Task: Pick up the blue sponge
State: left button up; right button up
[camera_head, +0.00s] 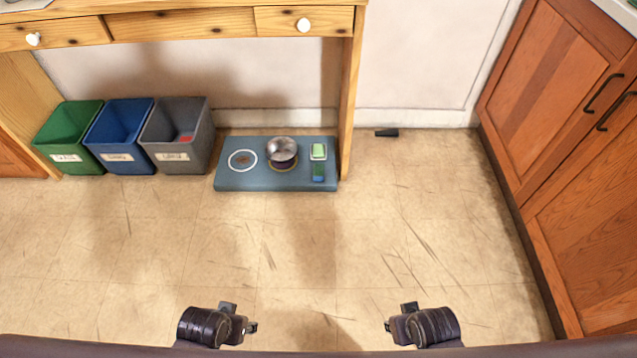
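A small block with a blue lower end and a green upper part, which looks like the blue sponge (318,172), lies at the right end of a blue-grey mat or low board (235,182) on the floor. Just behind it a pale green block (318,151) sits in a small white dish. My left gripper (240,319) and my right gripper (398,318) are at the bottom of the view, well apart from the sponge. Nothing shows held in either. Their fingers are too small and foreshortened to tell open from shut.
A metal pot (282,150) and a white ring-shaped plate (243,160) are also on the board. Green (70,135), blue (120,135) and grey (178,135) bins stand left of it, under a wooden desk (180,25). Cabinets (570,130) line the right. The floor in front is clear.

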aim_at(317, 169)
jog(key=i+z, duration=0.15)
jog(key=i, duration=0.4)
jog(key=i+j+z, duration=0.2)
jog(key=i, duration=0.35)
